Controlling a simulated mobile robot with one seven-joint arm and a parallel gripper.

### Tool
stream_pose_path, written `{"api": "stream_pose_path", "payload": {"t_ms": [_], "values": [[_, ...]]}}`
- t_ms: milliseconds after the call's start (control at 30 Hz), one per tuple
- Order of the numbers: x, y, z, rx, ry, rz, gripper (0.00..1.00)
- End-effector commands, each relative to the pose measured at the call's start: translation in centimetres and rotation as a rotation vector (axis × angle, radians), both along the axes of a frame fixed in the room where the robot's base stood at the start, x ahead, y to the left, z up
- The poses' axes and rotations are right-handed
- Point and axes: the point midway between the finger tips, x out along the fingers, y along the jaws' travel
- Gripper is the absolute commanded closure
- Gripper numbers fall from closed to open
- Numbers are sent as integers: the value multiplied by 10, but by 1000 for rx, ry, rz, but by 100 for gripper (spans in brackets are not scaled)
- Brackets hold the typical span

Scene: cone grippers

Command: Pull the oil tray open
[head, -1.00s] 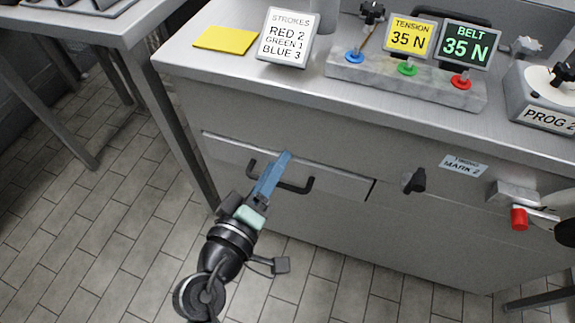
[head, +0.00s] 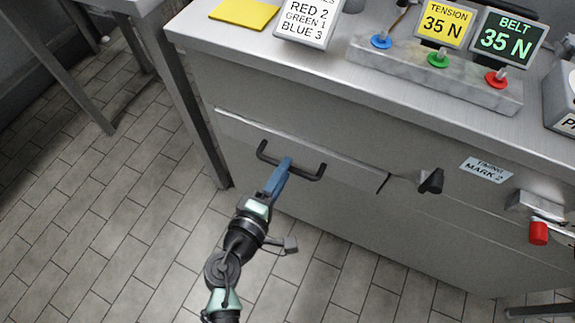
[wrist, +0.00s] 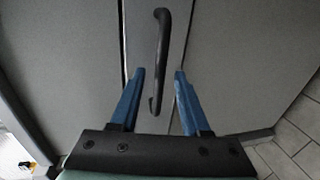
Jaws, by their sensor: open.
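The oil tray is a grey drawer front (head: 345,172) in the steel cabinet, with a black bar handle (head: 312,177) across it. The front looks flush or nearly so; a dark line runs along its edge. My gripper (head: 286,160) has blue fingers and is at the middle of the handle in the head view. In the wrist view my gripper (wrist: 160,73) is open, with the handle (wrist: 163,45) running between its two fingers. A gap shows on each side of the bar, so the fingers do not appear to grip it. The fingers partly hide the handle in the head view.
A black knob (head: 431,182) and a red-ended lever (head: 538,233) stick out to the right of the tray. The tiled floor (head: 120,250) in front is clear.

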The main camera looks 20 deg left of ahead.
Motion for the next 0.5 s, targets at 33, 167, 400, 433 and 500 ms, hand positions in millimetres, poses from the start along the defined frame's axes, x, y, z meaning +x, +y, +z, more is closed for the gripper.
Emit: {"api": "stream_pose_path", "payload": {"t_ms": [33, 167, 400, 433, 500], "values": [[8, -1, -2, 1, -2, -2, 54], [21, -1, -5, 1, -1, -2, 54], [26, -1, -5, 1, 0, 0, 54], [26, -1, -5, 1, 0, 0, 54], [26, -1, -5, 1, 0, -1, 54]]}}
